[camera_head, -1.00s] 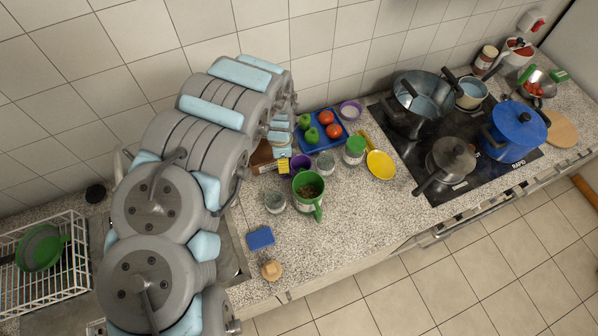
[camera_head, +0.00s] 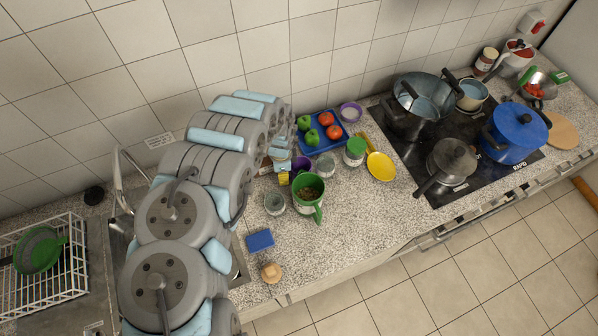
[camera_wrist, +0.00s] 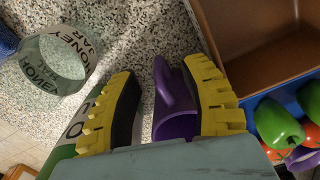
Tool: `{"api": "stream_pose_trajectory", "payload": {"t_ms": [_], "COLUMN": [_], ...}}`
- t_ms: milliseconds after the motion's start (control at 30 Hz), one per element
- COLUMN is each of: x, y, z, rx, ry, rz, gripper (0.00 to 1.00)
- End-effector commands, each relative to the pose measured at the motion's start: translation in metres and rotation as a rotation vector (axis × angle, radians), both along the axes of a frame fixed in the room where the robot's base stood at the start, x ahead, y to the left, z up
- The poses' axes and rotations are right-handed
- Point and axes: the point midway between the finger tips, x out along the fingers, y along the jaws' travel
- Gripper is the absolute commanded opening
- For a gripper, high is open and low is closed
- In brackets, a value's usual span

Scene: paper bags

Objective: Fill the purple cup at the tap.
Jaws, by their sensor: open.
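The purple cup (camera_head: 302,163) stands on the counter behind the green mug, partly hidden. In the wrist view the purple cup (camera_wrist: 177,122) lies between my two yellow fingers, its handle side showing. My gripper (camera_wrist: 163,75) is open, with a finger on each side of the cup; I cannot tell whether either touches it. In the head view my gripper (camera_head: 284,178) is at the cup's left, mostly hidden by my arm. The tap (camera_head: 121,180) rises at the sink on the left, partly behind my arm.
A green mug (camera_head: 309,194) and a glass jar (camera_head: 275,203) stand close by; the jar (camera_wrist: 60,62) reads "honey". The front counter is fairly clear.

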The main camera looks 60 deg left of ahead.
Motion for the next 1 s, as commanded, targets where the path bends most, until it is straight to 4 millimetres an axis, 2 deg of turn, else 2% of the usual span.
{"api": "stream_pose_trajectory", "payload": {"t_ms": [500, 1000], "x": [-0.002, -0.003], "y": [0.000, 0.002], "z": [-0.035, -0.043], "rx": [-0.002, 0.001], "ry": [-0.001, 0.000], "rz": [-0.002, 0.000], "gripper": [0.45, 0.45]}}
